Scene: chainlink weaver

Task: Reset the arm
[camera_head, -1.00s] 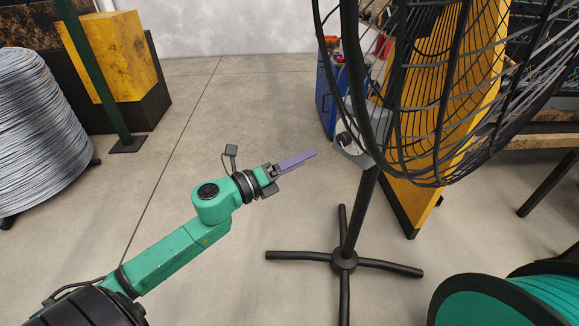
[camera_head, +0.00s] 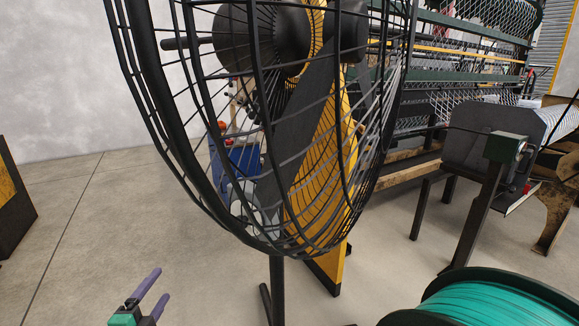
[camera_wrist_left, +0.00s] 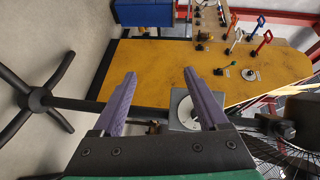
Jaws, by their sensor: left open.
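My left gripper (camera_head: 160,284) shows at the bottom left of the head view, with two purple fingers apart and nothing between them. In the left wrist view, the open fingers (camera_wrist_left: 160,78) point at the large fan's black pole and its grey switch box with a round dial (camera_wrist_left: 187,112). The box appears beyond the fingers, and I cannot tell how far. The caged fan (camera_head: 275,130) stands upright to the right of the gripper in the head view. Most of my left arm is outside the head view. My right gripper is not in view.
A yellow panel (camera_head: 328,190) stands behind the fan, and a blue cabinet (camera_wrist_left: 145,13) is nearby. A teal spool (camera_head: 490,302) sits at the bottom right. A machine on legs (camera_head: 485,140) stands at the right. The floor (camera_head: 120,215) at left is clear.

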